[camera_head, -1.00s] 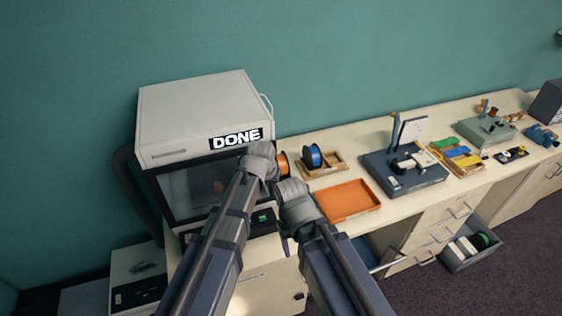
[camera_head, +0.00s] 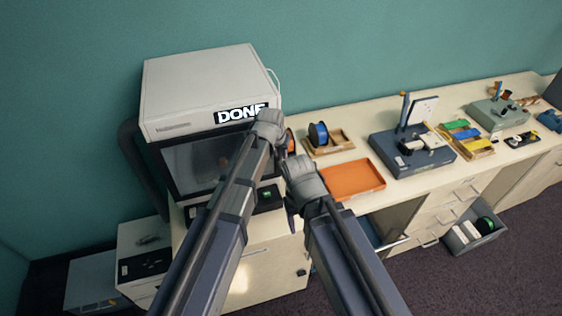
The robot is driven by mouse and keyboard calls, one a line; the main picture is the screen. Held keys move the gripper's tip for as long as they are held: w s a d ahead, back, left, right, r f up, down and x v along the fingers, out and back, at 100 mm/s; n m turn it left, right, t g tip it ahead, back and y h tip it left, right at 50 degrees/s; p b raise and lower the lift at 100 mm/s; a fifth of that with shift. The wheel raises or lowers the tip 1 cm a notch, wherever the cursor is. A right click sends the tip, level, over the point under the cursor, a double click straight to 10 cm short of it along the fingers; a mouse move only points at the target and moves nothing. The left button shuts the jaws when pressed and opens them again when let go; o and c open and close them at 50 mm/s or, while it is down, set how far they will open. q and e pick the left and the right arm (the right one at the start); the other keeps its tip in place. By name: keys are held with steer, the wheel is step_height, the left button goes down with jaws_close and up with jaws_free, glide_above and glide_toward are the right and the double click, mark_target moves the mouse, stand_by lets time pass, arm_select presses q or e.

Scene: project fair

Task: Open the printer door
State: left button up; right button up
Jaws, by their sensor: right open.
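The printer (camera_head: 205,85) is a white box with a dark front at the left end of the bench. A "DONE" label (camera_head: 238,114) sits on its upper front edge. The printer door (camera_head: 190,163) is a dark see-through panel and looks closed. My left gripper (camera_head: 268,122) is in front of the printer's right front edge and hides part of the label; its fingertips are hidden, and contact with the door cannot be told. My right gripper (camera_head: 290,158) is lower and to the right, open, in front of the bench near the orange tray.
An orange tray (camera_head: 353,181), a blue spool (camera_head: 318,134) in a wooden holder and a dark-based device (camera_head: 410,155) stand right of the printer. A white box (camera_head: 143,235) stands lower left.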

mark_target(281, 155)
arm_select(q)
steer(key=b+x, duration=0.2)
steer(key=x, duration=0.1)
steer(key=shift+w+f, duration=0.1)
steer(key=shift+f, duration=0.2)
jaws_close()
stand_by(1.2)
